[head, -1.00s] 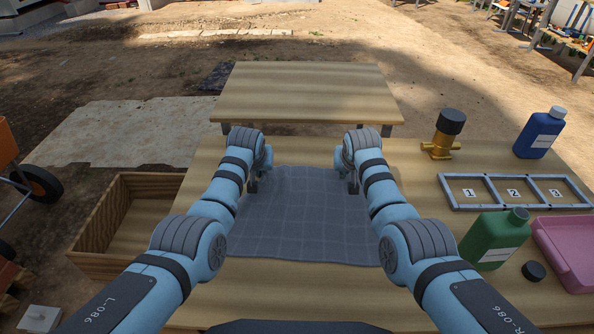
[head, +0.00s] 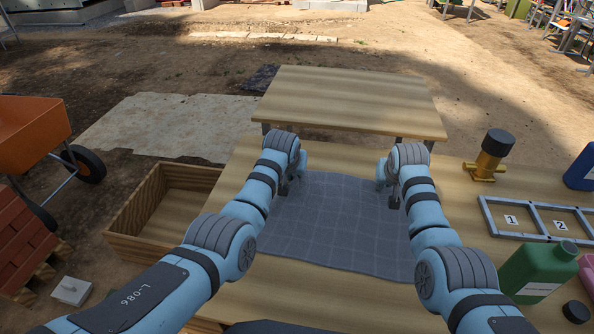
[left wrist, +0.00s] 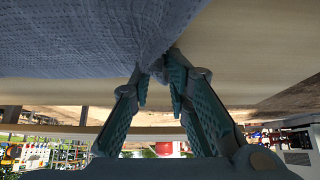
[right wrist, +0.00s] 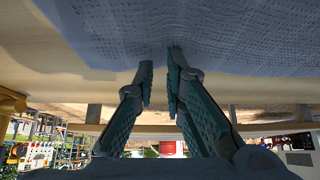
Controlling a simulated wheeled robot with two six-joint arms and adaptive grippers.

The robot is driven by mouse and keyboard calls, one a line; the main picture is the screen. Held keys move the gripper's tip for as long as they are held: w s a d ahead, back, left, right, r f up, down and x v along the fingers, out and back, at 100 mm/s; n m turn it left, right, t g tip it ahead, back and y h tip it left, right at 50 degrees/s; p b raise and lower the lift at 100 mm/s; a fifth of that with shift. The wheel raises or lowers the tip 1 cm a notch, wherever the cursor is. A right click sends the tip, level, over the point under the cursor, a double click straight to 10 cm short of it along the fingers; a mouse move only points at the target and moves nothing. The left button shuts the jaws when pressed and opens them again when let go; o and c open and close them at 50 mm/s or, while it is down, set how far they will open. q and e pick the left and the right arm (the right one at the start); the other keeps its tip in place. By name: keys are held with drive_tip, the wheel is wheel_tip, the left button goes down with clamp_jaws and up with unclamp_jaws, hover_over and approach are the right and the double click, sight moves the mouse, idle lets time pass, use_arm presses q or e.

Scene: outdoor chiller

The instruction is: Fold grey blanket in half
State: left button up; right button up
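The grey blanket (head: 325,225) lies spread flat on the wooden table, with a checked crease pattern. My left gripper (head: 283,190) is at its far left corner. In the left wrist view the fingers (left wrist: 155,75) are close together, with bunched blanket cloth (left wrist: 90,40) between their tips. My right gripper (head: 389,188) is at the far edge near the far right corner. In the right wrist view its fingertips (right wrist: 160,68) stand a small gap apart at the blanket's edge (right wrist: 220,40). Whether cloth is held there is unclear.
A wooden crate (head: 115,240) stands at the table's left. On the right are a yellow valve with black cap (head: 487,155), a numbered grey frame (head: 530,233), a green bottle (head: 535,270), a black cap (head: 576,311) and a blue bottle. Another wooden table (head: 350,97) stands beyond.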

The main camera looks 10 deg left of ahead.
use_arm(q)
drive_tip(key=shift+o, duration=0.9)
drive_tip(key=shift+s+a, duration=0.2)
drive_tip(key=shift+a, duration=0.05)
use_arm(e)
drive_tip(key=shift+o, duration=0.8)
drive_tip(key=shift+s+d, duration=0.25)
use_arm(q)
drive_tip(key=o, duration=0.5)
drive_tip(key=shift+a+f, duration=0.1)
drive_tip(key=shift+a, duration=0.6)
use_arm(e)
drive_tip(key=o, duration=0.5)
drive_tip(key=shift+w+d+f, duration=0.1)
drive_tip(key=shift+d+f, duration=0.05)
drive_tip(key=shift+d, duration=0.4)
use_arm(q)
drive_tip(key=shift+o, duration=1.4)
drive_tip(key=shift+a, duration=0.35)
use_arm(e)
drive_tip(key=o, duration=0.3)
drive_tip(key=shift+d, duration=0.35)
use_arm(q)
drive_tip(key=shift+o, duration=0.6)
drive_tip(key=shift+a, duration=0.1)
use_arm(e)
drive_tip(key=shift+o, duration=1.2)
drive_tip(key=shift+d, duration=0.3)
